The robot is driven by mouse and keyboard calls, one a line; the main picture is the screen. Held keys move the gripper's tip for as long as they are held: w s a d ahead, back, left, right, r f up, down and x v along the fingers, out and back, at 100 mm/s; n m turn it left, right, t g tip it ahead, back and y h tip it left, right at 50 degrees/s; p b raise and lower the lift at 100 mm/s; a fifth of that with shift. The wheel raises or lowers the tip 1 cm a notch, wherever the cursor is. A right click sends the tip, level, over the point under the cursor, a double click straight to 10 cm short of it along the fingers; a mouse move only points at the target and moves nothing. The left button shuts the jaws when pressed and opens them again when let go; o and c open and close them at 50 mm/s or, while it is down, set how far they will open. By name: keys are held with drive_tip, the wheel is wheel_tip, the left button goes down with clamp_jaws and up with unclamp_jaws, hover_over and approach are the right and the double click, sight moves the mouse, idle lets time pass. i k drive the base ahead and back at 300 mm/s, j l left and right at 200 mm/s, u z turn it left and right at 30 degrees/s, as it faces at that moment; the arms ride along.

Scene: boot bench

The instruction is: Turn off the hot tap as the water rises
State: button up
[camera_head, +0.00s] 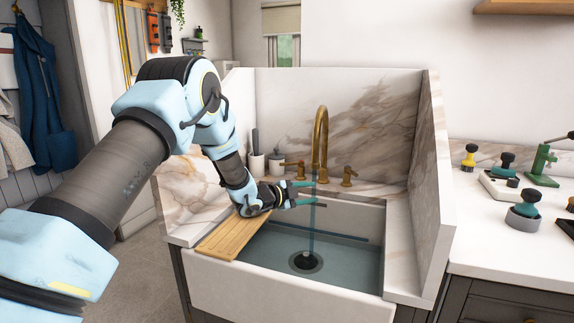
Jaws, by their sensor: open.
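The brass spout (320,140) stands at the back of the sink, and a thin stream of water (312,215) falls from it. A tap handle with a reddish lever (295,167) is left of the spout. Another brass handle (348,176) is right of it. The white sink (290,289) holds some bluish water (345,268), and the dark drain (305,262) shows through it. My gripper (317,194) is open and empty, its fingers pointing right, in front of and below the left handle, close to the stream. Whether a finger touches the stream I cannot tell.
A wooden board (228,238) lies across the sink's left side, under my wrist. Marble walls (435,180) enclose the sink at back and right. Dark and white containers (276,162) stand left of the tap. Several tools (523,210) stand on the right counter.

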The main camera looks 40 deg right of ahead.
sight(300, 163)
drive_tip(key=i+l, duration=0.15)
drive_tip(key=i, duration=0.3)
drive_tip(key=i+l, duration=0.15)
drive_tip(key=i, duration=0.35)
